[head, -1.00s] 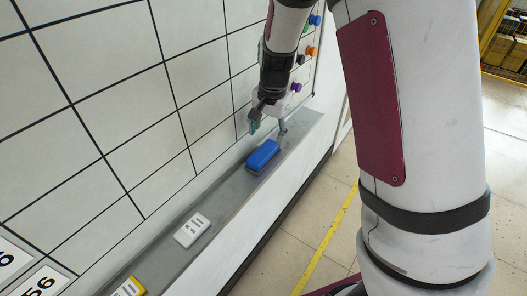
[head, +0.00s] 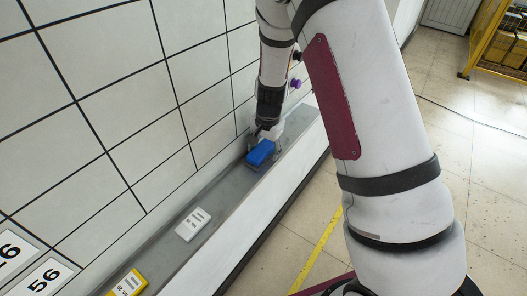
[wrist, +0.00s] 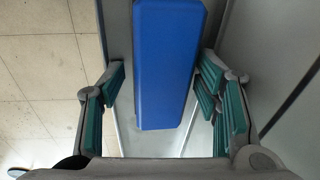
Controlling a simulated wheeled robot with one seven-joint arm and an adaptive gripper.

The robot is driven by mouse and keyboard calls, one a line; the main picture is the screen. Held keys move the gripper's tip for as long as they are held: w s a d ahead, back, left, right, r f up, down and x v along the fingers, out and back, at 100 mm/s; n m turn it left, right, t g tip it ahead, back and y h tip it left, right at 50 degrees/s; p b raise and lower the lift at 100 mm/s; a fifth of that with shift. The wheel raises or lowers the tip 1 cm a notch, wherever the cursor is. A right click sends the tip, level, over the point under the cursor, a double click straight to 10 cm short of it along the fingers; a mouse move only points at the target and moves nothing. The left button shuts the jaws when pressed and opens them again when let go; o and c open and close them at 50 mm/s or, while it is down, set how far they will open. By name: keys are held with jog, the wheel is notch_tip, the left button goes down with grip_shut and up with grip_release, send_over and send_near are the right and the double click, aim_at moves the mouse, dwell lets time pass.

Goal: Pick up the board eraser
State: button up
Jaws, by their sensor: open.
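The board eraser (head: 260,152) is a blue block with a dark underside, lying on the grey ledge (head: 222,190) below the tiled board. In the wrist view the eraser (wrist: 166,62) runs lengthwise from the top edge to the middle, between the jaws. My gripper (wrist: 163,98) is open, with one green-padded finger on each side of the eraser and a visible gap on both sides. In the head view my gripper (head: 265,140) is just over the eraser's far end, and its fingertips are partly hidden by the eraser.
A white labelled box (head: 193,224) and a yellow-and-white box (head: 129,283) lie nearer on the same ledge. The tiled board (head: 120,90) rises along the ledge's left side. A purple magnet (head: 295,83) is on the board. Open floor lies right of the ledge.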

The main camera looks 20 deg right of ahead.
aim_at(263, 146)
jog(key=c, duration=1)
jog(key=shift+r, duration=0.1)
jog(key=shift+r, duration=0.55)
notch_tip(263, 146, up, 2)
jog(key=shift+w+r+b, duration=0.1)
jog(key=shift+r+b, duration=0.05)
jog(key=shift+b, duration=0.2)
jog(key=s+r, duration=0.1)
jog(key=s, duration=1.5)
jog(key=shift+s+a+r, duration=0.15)
jog(key=shift+a+r, duration=0.1)
jog(key=shift+o, duration=1.2)
jog(key=shift+c, duration=0.5)
